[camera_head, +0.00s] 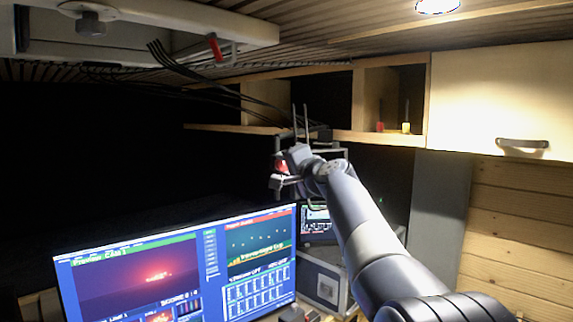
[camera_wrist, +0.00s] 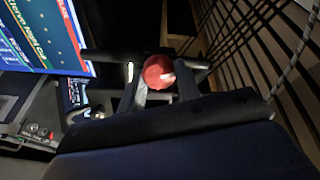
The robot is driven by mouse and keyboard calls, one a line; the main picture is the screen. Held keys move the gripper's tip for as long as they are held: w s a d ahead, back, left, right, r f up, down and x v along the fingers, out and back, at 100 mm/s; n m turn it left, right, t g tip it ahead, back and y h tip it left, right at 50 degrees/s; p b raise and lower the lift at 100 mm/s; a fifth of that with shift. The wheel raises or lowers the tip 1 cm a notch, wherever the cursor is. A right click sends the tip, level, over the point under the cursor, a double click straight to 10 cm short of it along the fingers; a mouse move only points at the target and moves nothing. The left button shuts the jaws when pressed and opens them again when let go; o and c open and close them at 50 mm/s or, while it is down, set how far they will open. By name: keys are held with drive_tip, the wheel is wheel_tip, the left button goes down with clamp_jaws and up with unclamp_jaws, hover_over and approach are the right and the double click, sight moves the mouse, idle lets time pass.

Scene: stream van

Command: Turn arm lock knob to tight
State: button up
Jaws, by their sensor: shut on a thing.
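The round red knob (camera_wrist: 159,70) sits between my gripper's fingers in the wrist view, with a short white mark pointing to the right. It also shows as a small red spot (camera_head: 282,167) in the head view, on a dark bracket or frame beneath the shelf. My gripper (camera_wrist: 163,82) is shut on the knob, one finger on each side. In the head view my gripper (camera_head: 279,172) reaches in from the lower right. The knob's mount and any labels for tight or loose cannot be made out.
A large monitor (camera_head: 180,268) stands lower left, with a grey equipment case (camera_head: 322,277) beside it. A wooden shelf (camera_head: 375,138) and a closed cupboard (camera_head: 490,100) are above right. Black cables (camera_head: 200,78) hang under the ceiling, near a red-handled part (camera_head: 215,46).

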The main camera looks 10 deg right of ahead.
drive_tip(key=shift+m, duration=2.2)
drive_tip(key=shift+f, duration=0.1)
drive_tip(key=o, duration=1)
drive_tip(key=shift+s+d, duration=0.1)
drive_tip(key=b+v, duration=0.4)
drive_tip(key=v, duration=0.6)
drive_tip(key=shift+s, duration=0.35)
drive_tip(key=shift+w, duration=0.1)
